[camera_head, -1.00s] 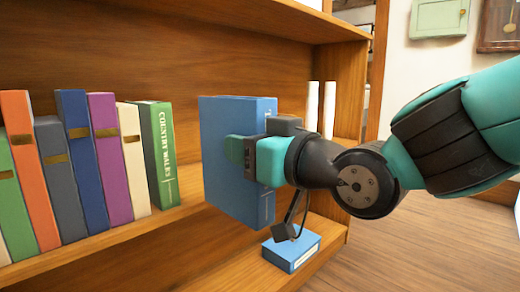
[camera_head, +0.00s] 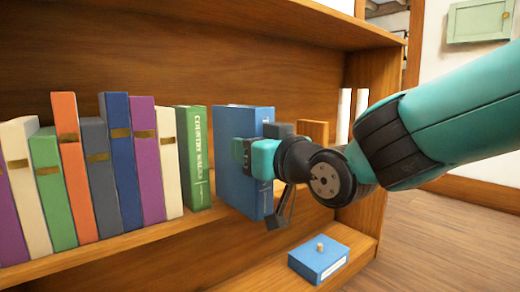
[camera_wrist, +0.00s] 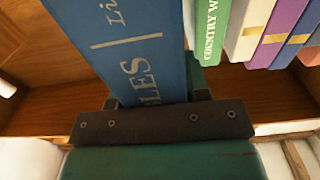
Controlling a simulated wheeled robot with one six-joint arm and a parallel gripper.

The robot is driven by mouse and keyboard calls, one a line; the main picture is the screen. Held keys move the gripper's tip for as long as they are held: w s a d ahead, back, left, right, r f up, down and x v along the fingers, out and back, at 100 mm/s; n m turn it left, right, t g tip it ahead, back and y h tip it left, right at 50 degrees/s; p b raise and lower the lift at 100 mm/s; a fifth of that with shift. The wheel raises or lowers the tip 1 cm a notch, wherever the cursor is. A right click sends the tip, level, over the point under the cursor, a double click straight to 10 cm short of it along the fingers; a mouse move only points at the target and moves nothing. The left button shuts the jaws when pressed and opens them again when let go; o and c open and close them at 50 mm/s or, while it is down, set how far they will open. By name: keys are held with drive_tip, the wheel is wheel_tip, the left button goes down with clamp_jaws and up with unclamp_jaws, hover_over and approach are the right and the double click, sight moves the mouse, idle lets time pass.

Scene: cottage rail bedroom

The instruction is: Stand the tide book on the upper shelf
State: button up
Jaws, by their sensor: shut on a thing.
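The blue tide book (camera_head: 232,165) is upright in my gripper (camera_head: 248,158), at the right end of the book row on the upper shelf (camera_head: 110,243). My gripper is shut on its spine side. In the wrist view the book (camera_wrist: 135,45) fills the middle, with part of its title, "LES", showing above my gripper (camera_wrist: 158,100). The green Country Walks book (camera_head: 194,158) stands just left of it, with a narrow gap. I cannot tell whether the book's bottom touches the shelf.
Several books, including a purple one (camera_head: 147,160), stand left of Country Walks. A blue box with a small knob (camera_head: 319,260) lies on the lower shelf. A wooden block (camera_head: 313,130) and a white upright piece (camera_head: 343,115) are behind my gripper, near the right side panel (camera_head: 372,150).

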sight(228, 146)
drive_tip(key=shift+w+a+f, duration=0.1)
drive_tip(key=shift+w+a, duration=0.3)
drive_tip(key=shift+a, duration=0.3)
drive_tip(key=shift+w+a+r, duration=0.1)
drive_tip(key=shift+w+a, duration=0.3)
drive_tip(key=shift+a, duration=0.3)
drive_tip(key=shift+w+a+f, duration=0.1)
drive_tip(key=shift+w+a, duration=0.3)
drive_tip(key=shift+a, duration=0.3)
drive_tip(key=shift+f, duration=0.2)
